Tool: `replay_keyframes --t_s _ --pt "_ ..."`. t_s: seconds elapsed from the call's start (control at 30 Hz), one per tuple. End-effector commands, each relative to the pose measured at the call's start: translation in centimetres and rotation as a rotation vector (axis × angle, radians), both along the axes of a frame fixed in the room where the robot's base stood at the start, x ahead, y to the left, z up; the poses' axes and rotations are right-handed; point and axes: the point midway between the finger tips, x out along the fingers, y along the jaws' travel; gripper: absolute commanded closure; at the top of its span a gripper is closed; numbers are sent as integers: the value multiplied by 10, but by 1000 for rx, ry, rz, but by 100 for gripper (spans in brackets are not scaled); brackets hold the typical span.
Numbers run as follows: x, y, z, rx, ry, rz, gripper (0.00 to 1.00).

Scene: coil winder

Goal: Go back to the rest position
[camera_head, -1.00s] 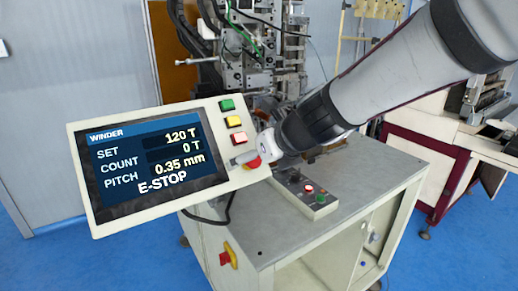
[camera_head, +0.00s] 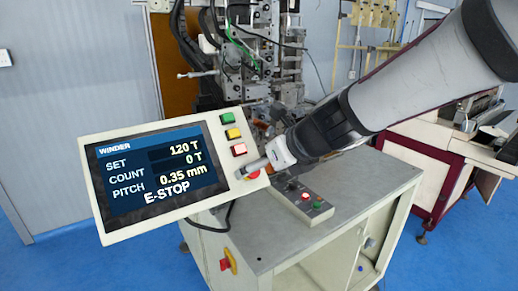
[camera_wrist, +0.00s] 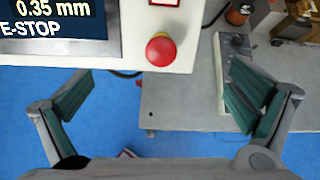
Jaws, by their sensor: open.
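The winder's control panel (camera_head: 118,217) is a tilted cream box at left centre in the head view. Its screen (camera_head: 160,172) reads SET 120 T, COUNT 0 T, PITCH 0.35 mm and E-STOP. A green, a yellow and a red-lit button run down its right side, with a red emergency stop (camera_wrist: 160,54) below them. My gripper (camera_wrist: 160,105) is open and empty in the wrist view, its green-padded fingers spread wide on the near side of the emergency stop. In the head view my gripper (camera_head: 252,168) is at the panel's lower right corner, partly over the emergency stop.
A grey-topped cabinet (camera_head: 300,243) stands behind the panel, with a small button box (camera_head: 304,199) on top. Winding machinery (camera_head: 262,50) rises at the back. A maroon and white machine (camera_head: 425,150) stands at right. Blue floor is open at lower left.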

Motion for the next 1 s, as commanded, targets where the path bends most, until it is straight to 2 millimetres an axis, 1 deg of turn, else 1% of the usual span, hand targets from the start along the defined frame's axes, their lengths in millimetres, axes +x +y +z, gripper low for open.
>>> replay_keyframes --t_s 0.07,0.17,0.23,0.33,0.47,0.5,0.6,0.7,0.83,0.9,1.0 --pt "-10 -7 9 -61 -50 88 0" --pt "-34 -21 23 -213 -160 288 0" --pt "-56 -33 32 -360 -255 465 0" --pt "-90 -54 38 -590 -385 725 0" --pt "-136 -85 38 -905 -513 1064 0" --pt "-149 -96 36 -1004 -541 1170 0" --pt "-182 -124 30 -1235 -576 1430 0" --pt "-209 -150 24 -1417 -565 1663 0" --pt "-232 -174 19 -1559 -524 1884 0" --pt "-239 -182 18 -1596 -504 1957 0" --pt "-243 -187 17 -1617 -491 2005 0"
